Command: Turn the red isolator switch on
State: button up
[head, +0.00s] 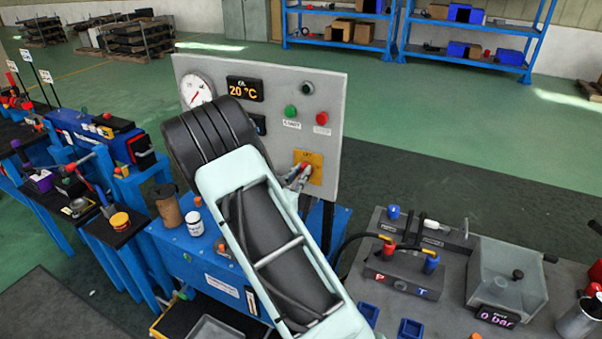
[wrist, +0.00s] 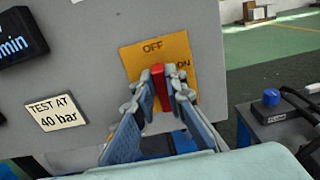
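The red isolator switch (wrist: 158,80) sits on a yellow plate (wrist: 133,61) marked OFF at the top and ON at the right. Its red handle stands roughly upright, its top toward OFF. My gripper (wrist: 160,92) has one finger on each side of the handle, closed in against it; the lower part of the handle is partly hidden between the fingers. In the head view the yellow plate (head: 317,160) is on the lower right of the grey panel, with my gripper (head: 302,172) at it and a bit of red (head: 306,166) showing.
The grey panel (head: 350,90) also carries a gauge (head: 196,89), a display (head: 245,89), a green button (head: 291,111) and a red button (head: 322,118). A bench with hoses and a clear box (head: 505,275) stands at the right. A cup (head: 168,209) stands left of my arm.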

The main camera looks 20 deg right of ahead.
grip_shut()
jog(key=shift+f+m+b, duration=0.15)
jog(key=shift+m+b, duration=0.15)
jog(key=shift+b, duration=0.25)
jog(key=m+b, duration=0.3)
jog(key=b, duration=0.4)
jog(key=f+m+b, duration=0.1)
jog(key=m+b, duration=0.3)
jog(key=b, duration=0.3)
jog(key=s+d+m+b, duration=0.1)
jog(key=m+b, duration=0.3)
jog(key=b, duration=0.2)
jog(key=shift+f+b, duration=0.2)
jog(key=shift+b, duration=0.2)
jog(key=m+b, duration=0.1)
jog(key=b, duration=0.2)
jog(key=m+b, duration=0.2)
jog(key=b, duration=0.2)
jog(key=m+b, duration=0.1)
jog(key=b, duration=0.2)
jog(key=shift+s+d+f, duration=0.1)
jog(key=shift+s+f, duration=0.05)
jog(key=shift+f, duration=0.1)
jog(key=m+b, duration=0.2)
jog(key=b, duration=0.1)
jog(key=shift+b, duration=0.35)
jog(key=shift+r+m+b, duration=0.2)
jog(key=shift+m+b, duration=0.1)
jog(key=shift+b, duration=0.15)
